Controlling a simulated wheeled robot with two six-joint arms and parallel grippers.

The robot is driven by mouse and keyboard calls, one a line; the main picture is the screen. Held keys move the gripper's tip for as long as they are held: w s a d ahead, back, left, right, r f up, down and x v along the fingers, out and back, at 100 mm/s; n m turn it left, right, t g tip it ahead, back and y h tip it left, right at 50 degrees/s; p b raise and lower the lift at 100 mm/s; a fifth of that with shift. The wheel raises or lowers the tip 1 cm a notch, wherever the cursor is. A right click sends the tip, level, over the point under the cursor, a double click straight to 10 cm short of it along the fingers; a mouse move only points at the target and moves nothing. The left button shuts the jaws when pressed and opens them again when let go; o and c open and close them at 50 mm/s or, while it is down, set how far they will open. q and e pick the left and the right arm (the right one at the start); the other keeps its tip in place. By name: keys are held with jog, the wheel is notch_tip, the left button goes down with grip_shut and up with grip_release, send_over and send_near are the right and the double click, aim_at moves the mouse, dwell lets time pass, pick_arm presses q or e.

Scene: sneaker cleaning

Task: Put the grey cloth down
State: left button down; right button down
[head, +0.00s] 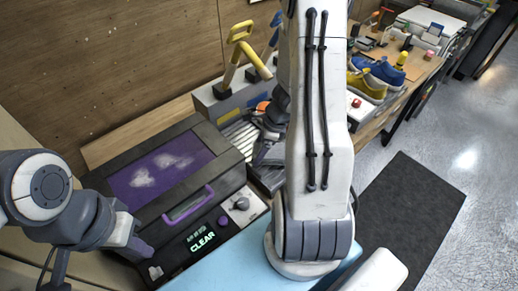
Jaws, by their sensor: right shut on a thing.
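My right arm crosses the middle of the head view. Its dark gripper (266,150) points down beside a slatted tray (238,136), partly behind my own forearm. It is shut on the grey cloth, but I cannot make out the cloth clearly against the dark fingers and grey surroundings. My left gripper (142,252) is low at the left, close to the front left corner of a dark box with a purple window; its fingers are too hidden to tell whether they are open.
The dark box (215,165) has a purple handle and a panel reading "CLEAR" (201,240). Behind the tray, a grey holder (213,103) carries yellow- and blue-handled tools. Yellow and blue shoes (378,75) stand at the right. A light blue surface (232,268) lies in front.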

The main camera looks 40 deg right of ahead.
jog(key=shift+f+b, duration=0.45)
jog(key=shift+f, duration=0.1)
grip_release()
jog(key=shift+r, duration=0.15)
jog(key=shift+r+p, duration=0.3)
jog(key=shift+p, duration=0.15)
jog(key=p+v, duration=0.2)
jog(key=v, duration=0.6)
jog(key=shift+s, duration=0.1)
